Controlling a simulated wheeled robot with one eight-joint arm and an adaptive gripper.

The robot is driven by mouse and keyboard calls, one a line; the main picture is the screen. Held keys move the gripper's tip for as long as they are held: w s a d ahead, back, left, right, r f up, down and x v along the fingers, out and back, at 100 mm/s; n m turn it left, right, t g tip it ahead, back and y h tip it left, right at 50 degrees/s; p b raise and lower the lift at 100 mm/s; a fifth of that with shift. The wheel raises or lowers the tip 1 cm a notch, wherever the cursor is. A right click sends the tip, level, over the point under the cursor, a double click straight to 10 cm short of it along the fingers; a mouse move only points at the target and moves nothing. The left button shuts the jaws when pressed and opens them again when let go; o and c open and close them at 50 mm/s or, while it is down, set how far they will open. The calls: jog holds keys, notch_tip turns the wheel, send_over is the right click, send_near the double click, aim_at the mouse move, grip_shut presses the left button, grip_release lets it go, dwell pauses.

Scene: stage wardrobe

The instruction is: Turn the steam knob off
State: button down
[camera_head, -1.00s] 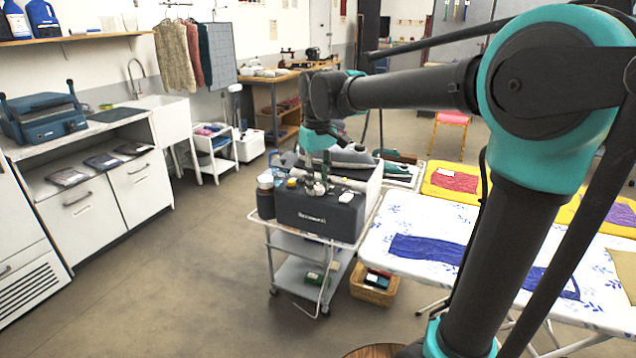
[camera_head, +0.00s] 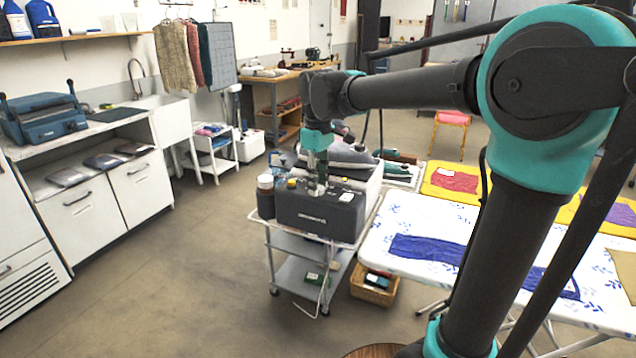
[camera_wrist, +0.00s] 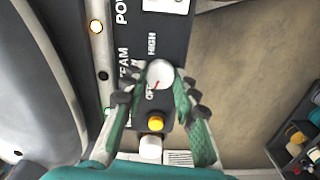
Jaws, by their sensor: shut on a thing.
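The steam knob (camera_wrist: 160,72) is a round white knob with a red mark, on a dark panel (camera_wrist: 163,22) with the words STEAM, HIGH and OFF. Its red mark points down in the wrist view, toward the OFF lettering. My gripper (camera_wrist: 160,82) is shut on the knob, with a green-backed finger on each side. In the head view my gripper (camera_head: 316,188) reaches down to the top of the dark steam station (camera_head: 320,215), and the knob is hidden there.
A yellow button (camera_wrist: 155,122) and a white cap (camera_wrist: 150,148) sit close below the knob. The station stands on a grey cart (camera_head: 300,268) beside a dark jar (camera_head: 265,198). An ironing board (camera_head: 405,270) is to the right. Open floor (camera_head: 180,270) lies left.

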jog(key=c, duration=1.2)
grip_release()
jog(key=shift+r, duration=0.1)
notch_tip(320, 180, up, 12)
jog(key=shift+f, duration=0.1)
jog(key=shift+s, duration=0.15)
